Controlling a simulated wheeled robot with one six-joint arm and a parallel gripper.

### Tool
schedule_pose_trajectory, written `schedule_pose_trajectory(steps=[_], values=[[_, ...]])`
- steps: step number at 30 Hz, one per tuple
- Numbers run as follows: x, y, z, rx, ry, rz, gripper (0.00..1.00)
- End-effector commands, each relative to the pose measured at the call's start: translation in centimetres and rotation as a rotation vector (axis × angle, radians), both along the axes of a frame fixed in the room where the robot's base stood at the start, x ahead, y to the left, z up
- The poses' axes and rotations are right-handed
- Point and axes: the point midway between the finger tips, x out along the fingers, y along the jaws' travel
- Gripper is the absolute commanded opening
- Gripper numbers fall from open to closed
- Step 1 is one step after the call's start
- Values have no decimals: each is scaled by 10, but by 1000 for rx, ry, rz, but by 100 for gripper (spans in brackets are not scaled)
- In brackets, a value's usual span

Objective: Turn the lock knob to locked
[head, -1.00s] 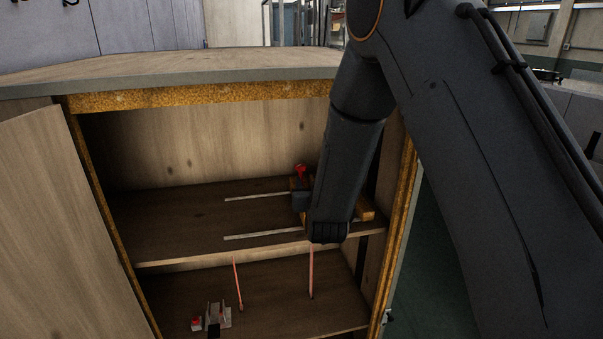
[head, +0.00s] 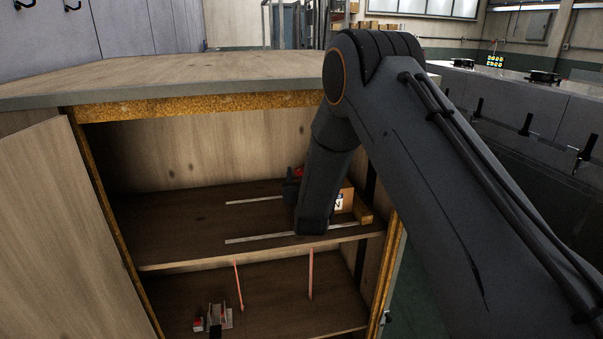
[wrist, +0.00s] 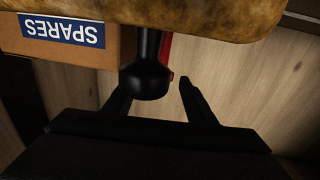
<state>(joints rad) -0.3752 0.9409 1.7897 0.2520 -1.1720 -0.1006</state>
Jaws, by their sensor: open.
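My gripper (wrist: 155,100) is open, with its two dark fingers apart. In the head view my gripper (head: 292,187) is at the upper shelf, mostly hidden behind my wrist. A black stem with a rounded end (wrist: 147,78) lies between the fingers in the wrist view, nearer the left finger. I cannot tell whether it touches that finger or whether it is the lock knob. A red part (wrist: 166,48) shows behind it; red also shows in the head view (head: 299,172). No locked or unlocked mark is readable.
A cardboard box with an upside-down SPARES label (wrist: 62,30) is close on the left in the wrist view. A yellowish block (wrist: 200,10) crosses the top. The upper shelf (head: 180,225) carries two pale strips. A small red and grey device (head: 213,318) sits on the lower shelf.

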Motion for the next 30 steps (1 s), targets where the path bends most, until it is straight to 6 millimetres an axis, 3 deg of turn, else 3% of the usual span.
schedule_pose_trajectory(steps=[5,13,22,30], values=[[0,0,0,0,0,0,51],[0,0,0,0,0,0,10],[0,3,-1,2,0,-39,10],[0,9,-2,4,-2,-202,10]])
